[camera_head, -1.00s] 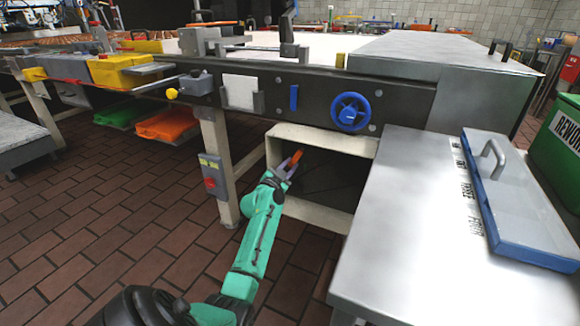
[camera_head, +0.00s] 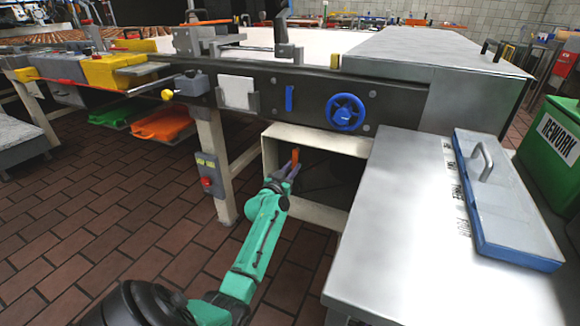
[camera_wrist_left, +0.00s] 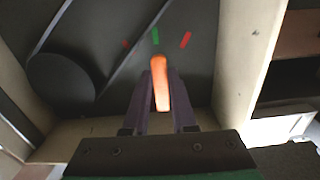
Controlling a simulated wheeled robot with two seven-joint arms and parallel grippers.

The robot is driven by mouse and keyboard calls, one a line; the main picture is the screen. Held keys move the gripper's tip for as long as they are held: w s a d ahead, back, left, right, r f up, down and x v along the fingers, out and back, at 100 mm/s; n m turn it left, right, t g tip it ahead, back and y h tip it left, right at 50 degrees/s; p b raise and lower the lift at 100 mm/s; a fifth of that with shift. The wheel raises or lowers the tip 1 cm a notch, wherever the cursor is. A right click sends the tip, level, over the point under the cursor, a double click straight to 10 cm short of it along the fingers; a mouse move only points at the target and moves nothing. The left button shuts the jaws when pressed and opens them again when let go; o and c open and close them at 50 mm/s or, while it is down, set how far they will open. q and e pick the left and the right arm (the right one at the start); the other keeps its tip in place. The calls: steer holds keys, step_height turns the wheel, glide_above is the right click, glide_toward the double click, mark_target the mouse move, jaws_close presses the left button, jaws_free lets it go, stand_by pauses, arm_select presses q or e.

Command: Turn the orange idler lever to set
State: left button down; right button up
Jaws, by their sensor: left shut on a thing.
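The orange idler lever (camera_head: 295,156) stands about upright inside the cream-framed opening under the conveyor. In the left wrist view the lever (camera_wrist_left: 160,82) points up towards a green mark (camera_wrist_left: 155,36), with a red mark on either side. My left gripper (camera_head: 291,168) reaches into the opening and is shut on the lever. In the left wrist view its fingers (camera_wrist_left: 160,92) lie on both sides of the lever. My right gripper is not in view.
The cream frame (camera_head: 318,139) borders the opening closely around my gripper. A blue handwheel (camera_head: 345,112) sits on the conveyor side above. A control box with a red button (camera_head: 207,182) is on the leg to the left. A metal table (camera_head: 400,235) stands at the right.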

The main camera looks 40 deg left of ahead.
arm_select(q)
steer(key=shift+d+f, duration=0.1)
steer(key=shift+f, duration=0.05)
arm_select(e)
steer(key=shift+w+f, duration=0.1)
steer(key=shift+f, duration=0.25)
arm_select(q)
steer(key=c, duration=0.7)
jaws_free()
steer(key=shift+s, duration=0.2)
steer(key=p+v, duration=0.3)
steer(key=v, duration=1.1)
steer(key=shift+s, duration=0.1)
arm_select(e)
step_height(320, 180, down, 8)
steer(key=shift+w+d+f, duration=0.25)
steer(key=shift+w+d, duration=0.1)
